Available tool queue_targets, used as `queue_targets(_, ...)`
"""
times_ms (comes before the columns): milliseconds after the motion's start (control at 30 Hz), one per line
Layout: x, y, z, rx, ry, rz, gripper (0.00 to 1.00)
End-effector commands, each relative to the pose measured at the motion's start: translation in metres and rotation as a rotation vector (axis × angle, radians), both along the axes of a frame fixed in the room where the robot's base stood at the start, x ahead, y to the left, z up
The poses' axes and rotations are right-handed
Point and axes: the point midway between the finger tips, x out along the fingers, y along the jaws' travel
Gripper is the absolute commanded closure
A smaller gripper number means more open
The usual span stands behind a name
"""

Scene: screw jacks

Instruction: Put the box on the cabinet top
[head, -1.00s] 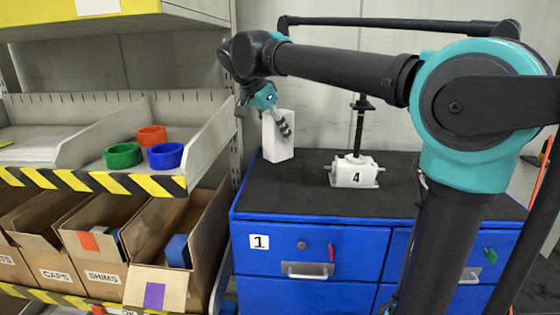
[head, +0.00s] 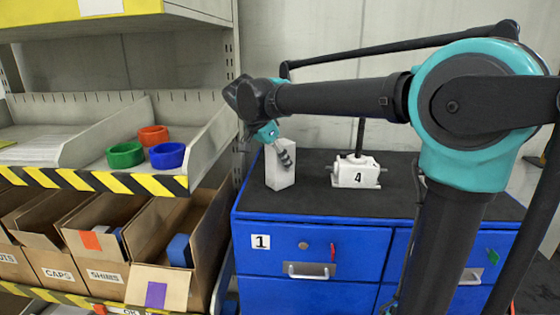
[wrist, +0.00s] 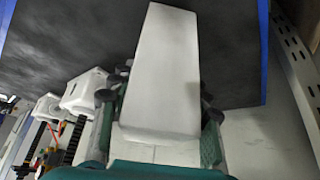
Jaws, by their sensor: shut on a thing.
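A white box (head: 280,172) stands upright at the left end of the dark cabinet top (head: 315,205), on or just above its surface; I cannot tell whether it touches. My gripper (head: 284,153) is shut on the upper part of the box. In the wrist view the white box (wrist: 162,75) fills the middle, between the two fingers of my gripper (wrist: 160,115). The blue cabinet has a drawer marked 1 with a red tag and a grey handle.
A white screw jack (head: 356,172) marked 4 stands on the cabinet top right of the box. Left is a shelf tray (head: 105,182) with green, red and blue rings (head: 168,155), above several cardboard bins (head: 180,250). The cabinet's front strip is clear.

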Motion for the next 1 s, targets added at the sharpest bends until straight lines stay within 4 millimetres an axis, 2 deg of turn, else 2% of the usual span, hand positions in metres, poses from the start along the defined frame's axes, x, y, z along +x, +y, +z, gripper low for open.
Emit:
queue_targets(67, 0.000, 0.000, -0.002, 0.000, 0.000, 0.000, 0.98)
queue_targets(100, 0.000, 0.000, -0.002, 0.000, 0.000, 0.000, 0.50)
queue_targets(233, 0.000, 0.000, -0.001, 0.000, 0.000, 0.000, 0.34)
queue_targets(533, 0.000, 0.000, -0.001, 0.000, 0.000, 0.000, 0.33)
queue_targets(667, -0.002, 0.003, 0.006, 0.000, 0.000, 0.001, 0.33)
queue_targets(767, -0.007, 0.008, 0.018, 0.000, 0.000, 0.001, 0.33)
queue_targets(1000, -0.024, 0.026, 0.061, 0.000, 0.000, 0.002, 0.33)
